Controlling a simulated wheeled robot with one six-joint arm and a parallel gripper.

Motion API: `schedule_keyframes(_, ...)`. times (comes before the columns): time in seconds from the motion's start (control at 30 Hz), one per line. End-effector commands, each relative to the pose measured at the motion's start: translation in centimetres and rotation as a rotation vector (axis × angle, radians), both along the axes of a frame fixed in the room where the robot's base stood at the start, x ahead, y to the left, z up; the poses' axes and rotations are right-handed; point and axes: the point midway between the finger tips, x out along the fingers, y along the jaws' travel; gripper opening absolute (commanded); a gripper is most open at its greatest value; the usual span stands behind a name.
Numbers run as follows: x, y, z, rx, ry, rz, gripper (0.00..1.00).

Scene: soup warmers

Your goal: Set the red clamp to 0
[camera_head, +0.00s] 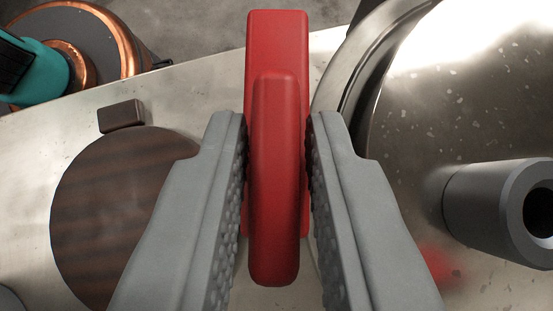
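The red clamp (275,180) is in the middle of the head camera view. A long, rounded red bar stands out in front of a wider, flat red plate (277,40). My gripper (278,130) has one grey finger on each side of the red bar. The left fingertip is close to the bar's left side, and the right fingertip is close to its right side. Narrow gaps show between the finger pads and the bar lower down, so the fingers stand around it without a clear grip. No scale or number mark shows on the clamp.
A large shiny metal lid (440,110) with a grey cylindrical knob (490,205) fills the right. A dark brown wooden disc (110,215) with a small brown block (121,116) lies on the metal surface at left. A copper-rimmed pot (95,30) and teal handle (40,70) are upper left.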

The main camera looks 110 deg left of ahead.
Motion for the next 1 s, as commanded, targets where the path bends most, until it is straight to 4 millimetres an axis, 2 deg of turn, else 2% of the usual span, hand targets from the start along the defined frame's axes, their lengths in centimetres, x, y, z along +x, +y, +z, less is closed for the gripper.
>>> schedule_keyframes(0.03,0.0,0.0,0.0,0.0,0.0,0.0,0.28)
schedule_keyframes(0.07,0.0,0.0,0.0,0.0,0.0,0.0,0.34)
schedule_keyframes(0.43,0.1,-0.3,0.3,0.0,0.001,-0.001,0.35)
schedule_keyframes(0.8,1.5,-3.7,3.8,0.0,0.0,-0.001,0.35)
schedule_keyframes(1.0,1.9,-4.8,5.1,0.0,0.001,-0.001,0.35)
